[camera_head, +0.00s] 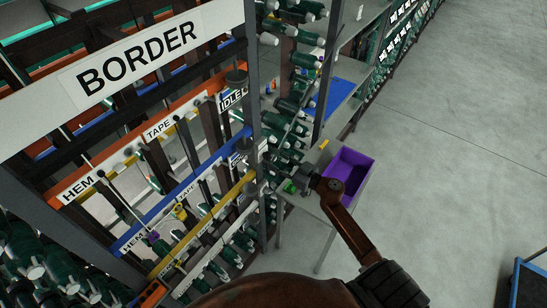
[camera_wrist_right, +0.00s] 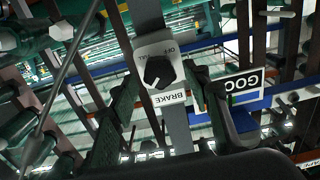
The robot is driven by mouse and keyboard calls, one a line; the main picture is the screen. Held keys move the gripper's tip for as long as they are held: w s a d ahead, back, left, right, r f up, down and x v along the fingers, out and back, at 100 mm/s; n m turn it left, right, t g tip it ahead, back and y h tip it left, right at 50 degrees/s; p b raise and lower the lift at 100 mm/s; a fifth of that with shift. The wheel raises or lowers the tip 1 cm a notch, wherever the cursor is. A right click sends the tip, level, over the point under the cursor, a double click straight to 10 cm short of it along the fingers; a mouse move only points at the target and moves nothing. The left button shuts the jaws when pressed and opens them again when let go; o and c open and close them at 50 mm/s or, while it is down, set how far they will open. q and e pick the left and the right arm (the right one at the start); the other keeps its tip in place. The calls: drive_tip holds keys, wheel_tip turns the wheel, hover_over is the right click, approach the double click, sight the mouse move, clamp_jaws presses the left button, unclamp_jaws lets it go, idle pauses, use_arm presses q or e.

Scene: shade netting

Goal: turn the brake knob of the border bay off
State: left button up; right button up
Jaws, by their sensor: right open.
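The BORDER sign (camera_head: 137,48) spans the frame of the bay at the upper left in the head view. In the right wrist view, the brake knob (camera_wrist_right: 159,72) is a black knob on a light plate on a grey post. The plate is marked BRAKE and OFF; the lettering appears upside down and another label is partly hidden. My right gripper (camera_head: 283,167) reaches to the bay's right-hand post. In the right wrist view its open fingers (camera_wrist_right: 165,88) stand either side of the knob, with visible gaps. Which mark the knob points to is unclear. My left gripper is not in view.
A purple bin (camera_head: 358,163) stands on a shelf just right of my right gripper. Rows of green bobbins (camera_head: 290,105) crowd the rack nearby. A blue tray (camera_head: 345,92) lies farther back. The grey floor (camera_head: 455,165) at the right is mostly clear, with a blue-edged cart (camera_head: 529,285) at the corner.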

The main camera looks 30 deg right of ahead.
drive_tip(key=shift+w+a, duration=0.15)
drive_tip(key=shift+w, duration=0.15)
drive_tip(key=shift+c, duration=0.6)
drive_tip(key=c, duration=1)
drive_tip(key=shift+c, duration=0.2)
